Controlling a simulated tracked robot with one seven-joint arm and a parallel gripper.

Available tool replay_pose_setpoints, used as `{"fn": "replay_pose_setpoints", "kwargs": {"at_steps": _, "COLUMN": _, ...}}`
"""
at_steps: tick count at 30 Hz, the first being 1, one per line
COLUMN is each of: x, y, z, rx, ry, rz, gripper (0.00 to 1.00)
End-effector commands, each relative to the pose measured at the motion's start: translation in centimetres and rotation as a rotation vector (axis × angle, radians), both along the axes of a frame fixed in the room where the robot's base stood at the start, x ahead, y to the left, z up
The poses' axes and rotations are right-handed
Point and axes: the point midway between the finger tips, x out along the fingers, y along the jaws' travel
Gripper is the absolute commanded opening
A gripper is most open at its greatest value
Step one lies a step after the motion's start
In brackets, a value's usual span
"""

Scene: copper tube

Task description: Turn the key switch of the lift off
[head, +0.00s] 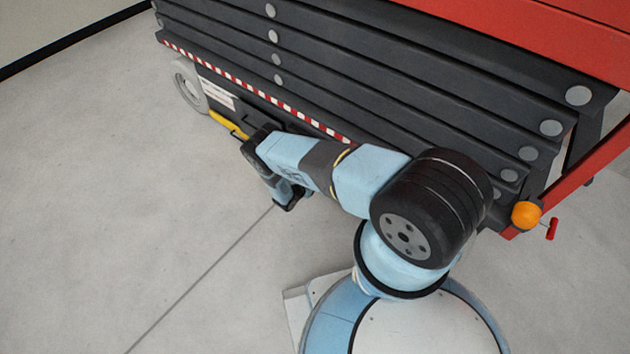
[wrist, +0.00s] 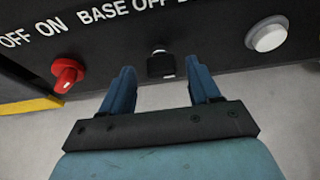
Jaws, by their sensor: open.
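The key switch (wrist: 161,64) is a small black piece with a grey top, on the dark control panel (wrist: 205,58) of the lift in the wrist view. Part of the label "BASE OFF" is printed above it. My gripper (wrist: 163,75) is open and empty, with one blue finger on each side of the switch in the picture. I cannot tell whether the fingers touch it or how deep they reach. In the head view, my arm reaches to the side of the lift's base (head: 297,104); the switch and fingertips are hidden there.
A red knob (wrist: 67,74) under "OFF ON" sits left of the switch, and a pale round button (wrist: 267,37) sits right. A yellow edge (wrist: 32,106) is below left. An orange lamp (head: 526,214) is at the lift's end. The floor at left (head: 110,180) is clear.

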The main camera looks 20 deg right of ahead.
Motion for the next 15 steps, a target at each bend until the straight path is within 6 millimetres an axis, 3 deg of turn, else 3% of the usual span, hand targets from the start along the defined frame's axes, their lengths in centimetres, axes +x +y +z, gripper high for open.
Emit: {"fn": "replay_pose_setpoints", "kwargs": {"at_steps": 15, "x": -5.1, "y": 7.4, "z": 3.7, "rx": 0.000, "ry": 0.000, "rz": 0.003, "gripper": 0.62}}
